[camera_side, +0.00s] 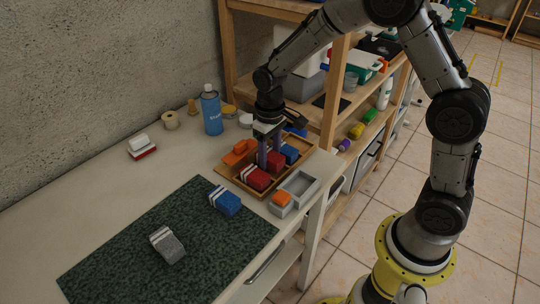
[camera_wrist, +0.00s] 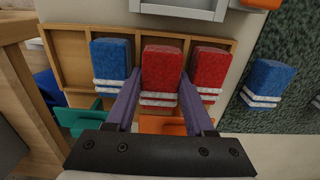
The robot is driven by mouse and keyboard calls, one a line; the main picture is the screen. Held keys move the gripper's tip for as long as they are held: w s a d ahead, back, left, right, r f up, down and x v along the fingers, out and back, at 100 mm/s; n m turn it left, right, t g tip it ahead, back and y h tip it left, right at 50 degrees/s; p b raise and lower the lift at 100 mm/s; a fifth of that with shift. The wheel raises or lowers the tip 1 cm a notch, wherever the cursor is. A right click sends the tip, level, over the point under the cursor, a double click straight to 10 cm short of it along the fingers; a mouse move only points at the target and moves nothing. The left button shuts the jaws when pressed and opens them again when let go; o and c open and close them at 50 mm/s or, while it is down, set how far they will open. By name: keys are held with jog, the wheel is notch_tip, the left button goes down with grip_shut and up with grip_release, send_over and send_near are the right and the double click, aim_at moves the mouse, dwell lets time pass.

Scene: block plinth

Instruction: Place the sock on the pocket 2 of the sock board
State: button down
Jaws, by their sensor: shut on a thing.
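The sock board (camera_wrist: 68,46) is a wooden tray with dividers; it also shows in the side view (camera_side: 232,178). My gripper (camera_wrist: 162,82) is over it, its purple fingers (camera_side: 269,158) pointing down. They are shut on a red sock with white bands (camera_wrist: 162,68), between a blue sock (camera_wrist: 110,58) and another red sock (camera_wrist: 209,70) in the board. In the side view the other red sock (camera_side: 257,179) and blue sock (camera_side: 290,153) flank the fingers. I cannot tell whether the held sock touches the board's floor.
A dark green mat (camera_side: 120,251) holds a blue sock (camera_side: 226,202) and a grey sock (camera_side: 167,245). A grey tray (camera_side: 303,183) with an orange block (camera_side: 281,198) stands beside the board. A blue bottle (camera_side: 211,111) and tape roll (camera_side: 170,121) stand behind, near the wall.

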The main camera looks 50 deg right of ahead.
aim_at(270, 154)
jog(key=shift+f, duration=0.35)
jog(key=shift+f, duration=0.5)
jog(key=c, duration=0.5)
grip_release()
jog(key=shift+s+f, duration=0.1)
jog(key=shift+c, duration=0.2)
notch_tip(270, 154, up, 13)
jog(key=s+r+t, duration=0.3)
jog(key=s+r, duration=0.5)
jog(key=s, duration=0.3)
jog(key=s+f+t, duration=0.1)
jog(key=s+t, duration=0.1)
jog(key=s, duration=1)
jog(key=shift+d+f+t, duration=0.3)
jog(key=shift+d+f, duration=0.05)
jog(key=shift+d, duration=0.05)
jog(key=shift+s, duration=0.1)
